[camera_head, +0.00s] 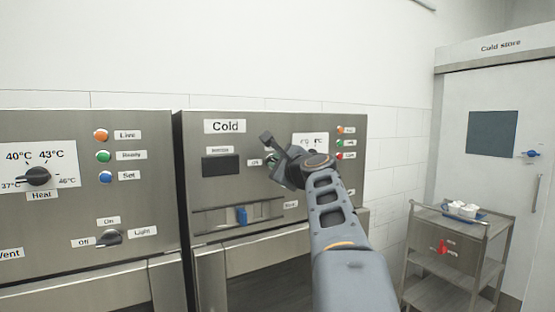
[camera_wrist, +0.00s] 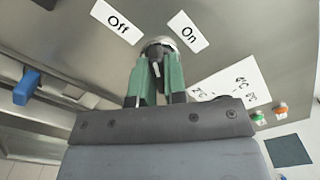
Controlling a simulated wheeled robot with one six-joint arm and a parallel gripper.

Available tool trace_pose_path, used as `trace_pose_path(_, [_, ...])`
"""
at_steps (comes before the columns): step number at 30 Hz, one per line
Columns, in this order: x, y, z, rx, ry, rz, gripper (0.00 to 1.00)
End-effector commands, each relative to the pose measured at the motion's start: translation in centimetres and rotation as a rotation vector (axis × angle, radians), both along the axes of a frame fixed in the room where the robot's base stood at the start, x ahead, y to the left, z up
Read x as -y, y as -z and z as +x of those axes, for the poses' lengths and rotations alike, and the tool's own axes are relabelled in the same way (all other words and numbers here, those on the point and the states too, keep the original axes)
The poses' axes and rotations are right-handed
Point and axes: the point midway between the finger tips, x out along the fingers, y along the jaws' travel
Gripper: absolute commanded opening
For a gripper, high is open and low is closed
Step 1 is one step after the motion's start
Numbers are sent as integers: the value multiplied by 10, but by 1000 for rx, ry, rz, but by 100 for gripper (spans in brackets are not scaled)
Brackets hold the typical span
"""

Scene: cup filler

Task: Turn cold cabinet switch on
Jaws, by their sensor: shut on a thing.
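The steel cold cabinet (camera_head: 345,190) stands in the middle of the head view under a "Cold" label (camera_head: 225,126). Its rotary switch (camera_wrist: 158,45) shows in the wrist view, with a dark handle on a round silver base. The "Off" label (camera_wrist: 117,22) is to its left and the "On" label (camera_wrist: 187,31) to its right. My gripper (camera_wrist: 158,66) has its green fingers shut on the switch handle. In the head view my gripper (camera_head: 273,158) is against the panel and largely hides the switch. Which label the handle points at is hard to tell.
A blue slider (camera_head: 242,215) sits in a slot below; it also shows in the wrist view (camera_wrist: 27,88). Indicator lamps (camera_head: 340,143) are right of the switch. The heat cabinet (camera_head: 150,190) adjoins on the left. A trolley (camera_head: 455,262) stands by the cold store door (camera_head: 505,180).

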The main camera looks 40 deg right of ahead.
Motion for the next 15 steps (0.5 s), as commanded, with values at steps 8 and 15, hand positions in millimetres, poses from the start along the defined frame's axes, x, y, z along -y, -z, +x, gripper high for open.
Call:
trace_pose_path(8, [0,-3,0,36,0,262,0])
trace_pose_path(15, [0,-2,0,64,0,488,0])
